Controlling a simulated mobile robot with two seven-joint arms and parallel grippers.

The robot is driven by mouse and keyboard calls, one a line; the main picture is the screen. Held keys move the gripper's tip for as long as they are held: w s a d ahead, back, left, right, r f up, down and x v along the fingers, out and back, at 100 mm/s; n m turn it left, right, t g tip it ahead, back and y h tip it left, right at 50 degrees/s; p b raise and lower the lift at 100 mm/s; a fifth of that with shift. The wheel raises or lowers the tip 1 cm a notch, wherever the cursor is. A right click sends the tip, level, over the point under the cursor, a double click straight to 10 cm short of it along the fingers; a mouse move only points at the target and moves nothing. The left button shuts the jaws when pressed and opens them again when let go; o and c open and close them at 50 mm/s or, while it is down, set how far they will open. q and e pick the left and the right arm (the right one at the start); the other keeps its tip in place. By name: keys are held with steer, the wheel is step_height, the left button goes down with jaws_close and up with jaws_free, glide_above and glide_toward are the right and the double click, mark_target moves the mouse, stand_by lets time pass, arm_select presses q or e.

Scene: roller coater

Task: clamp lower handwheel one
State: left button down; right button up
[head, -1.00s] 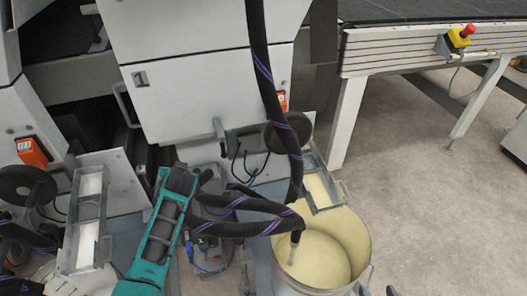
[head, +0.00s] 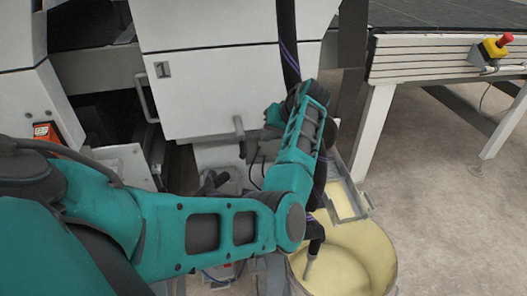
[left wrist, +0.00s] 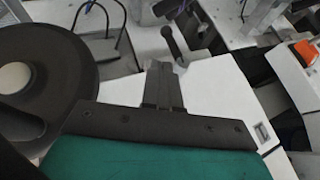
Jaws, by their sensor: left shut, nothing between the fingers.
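A black round handwheel (left wrist: 45,75) with a pale hub fills the left of the left wrist view. It is partly cut off by the frame edge. My left gripper (left wrist: 163,72) is shut and empty, with its narrow black fingers to the right of the wheel and apart from it in the picture. In the head view my left arm reaches up in front of the white machine, and its wrist end covers the area where the right-hand wheel was seen earlier. The fingertips cannot be made out there. My right gripper is not in view.
A black lever (left wrist: 172,42) stands beyond the fingers. A bucket of pale yellow liquid (head: 350,260) sits below my forearm, with a dark hose (head: 288,45) running down to it. A conveyor table (head: 420,62) with a red stop button (head: 505,40) stands at the right. Bare floor lies beside it.

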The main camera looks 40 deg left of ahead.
mark_target(240, 138)
arm_select(q)
steer(key=shift+r, duration=0.1)
stand_by(0.3)
steer(key=b+x, duration=0.3)
steer(key=x, duration=0.7)
